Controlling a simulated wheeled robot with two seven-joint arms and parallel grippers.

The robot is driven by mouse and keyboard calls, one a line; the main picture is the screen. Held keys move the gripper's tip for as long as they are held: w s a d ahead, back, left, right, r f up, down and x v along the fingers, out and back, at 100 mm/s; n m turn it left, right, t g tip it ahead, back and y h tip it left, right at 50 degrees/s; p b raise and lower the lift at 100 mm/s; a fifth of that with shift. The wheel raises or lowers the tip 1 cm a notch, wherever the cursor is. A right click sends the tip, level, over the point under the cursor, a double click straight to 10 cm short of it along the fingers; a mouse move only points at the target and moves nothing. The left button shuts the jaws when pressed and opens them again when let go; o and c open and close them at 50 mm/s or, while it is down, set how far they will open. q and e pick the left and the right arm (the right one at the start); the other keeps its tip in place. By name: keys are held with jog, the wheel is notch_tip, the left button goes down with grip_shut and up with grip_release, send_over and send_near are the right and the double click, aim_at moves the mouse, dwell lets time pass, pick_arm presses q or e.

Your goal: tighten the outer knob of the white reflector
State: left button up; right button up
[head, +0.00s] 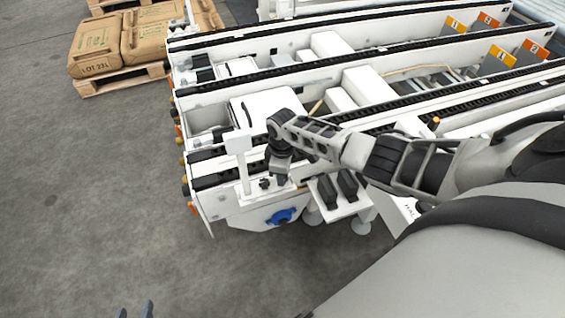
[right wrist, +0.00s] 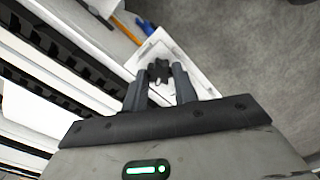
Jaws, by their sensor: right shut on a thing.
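The white reflector (head: 238,143) stands upright on a white bracket plate at the near left end of the conveyor. A small black knob (head: 264,183) shows on the plate beside its post. My right gripper (head: 281,180) points down onto the plate, just right of that knob. In the right wrist view, its two fingers are on either side of a dark knob (right wrist: 158,71) over the white plate; their exact contact is hard to see. My left gripper (head: 135,311) shows only two separated fingertips at the bottom edge, empty and far from the reflector.
A blue knob (head: 281,216) sits low on the conveyor's end. Black blocks on a white shelf (head: 342,207) stand right of my right gripper. Conveyor rails (head: 330,67) run behind. Sacks (head: 96,47) lie on a pallet at back left. The floor at left is clear.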

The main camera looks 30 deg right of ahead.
jog(key=m+p, duration=0.1)
jog(key=m, duration=0.3)
jog(key=shift+r, duration=0.1)
pick_arm(q)
jog(key=shift+s+a+r+m+p, duration=0.1)
jog(key=shift+a+r+m+p, duration=0.15)
jog(key=shift+r+p, duration=0.2)
pick_arm(e)
jog(key=shift+w+m, duration=0.1)
jog(key=shift+m, duration=0.8)
pick_arm(q)
jog(key=shift+f, duration=0.1)
pick_arm(e)
jog(key=o, duration=1)
jog(key=shift+r+p, duration=0.35)
jog(key=shift+r, duration=0.1)
pick_arm(q)
jog(key=r+p, duration=0.1)
jog(key=p, duration=0.1)
jog(key=r+p, duration=0.1)
jog(key=p, duration=0.1)
jog(key=shift+a+r, duration=0.1)
jog(key=shift+a, duration=0.25)
pick_arm(e)
notch_tip(320, 180, up, 15)
jog(key=shift+f, duration=0.1)
pick_arm(q)
jog(key=shift+s+g+y, duration=0.2)
jog(key=shift+g+y, duration=0.1)
